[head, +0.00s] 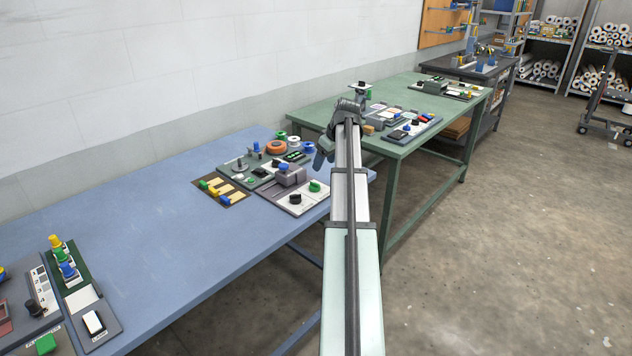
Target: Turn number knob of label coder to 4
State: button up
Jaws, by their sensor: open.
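Small machines with knobs stand on the blue table, but I cannot tell for sure which is the label coder. A grey unit (303,203) near the blue table's right end carries a black knob (295,198) and a green knob (315,186). Another panel at the lower left has a column of printed marks beside a black knob (34,307). No knob's setting is readable. My gripper (321,158) is open and empty at the end of my outstretched arm, above the blue table's right end, apart from the knobs.
The blue table (190,255) is clear in its middle. Orange and white spools (276,147) stand behind the grey unit. A green table (410,148) with more devices lies beyond. Shelves of rolls (545,70) stand at the back right.

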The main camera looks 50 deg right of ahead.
aim_at(315, 183)
jog(key=x, duration=1)
jog(key=shift+w+f, duration=0.2)
jog(key=shift+f, duration=0.1)
jog(key=c, duration=1)
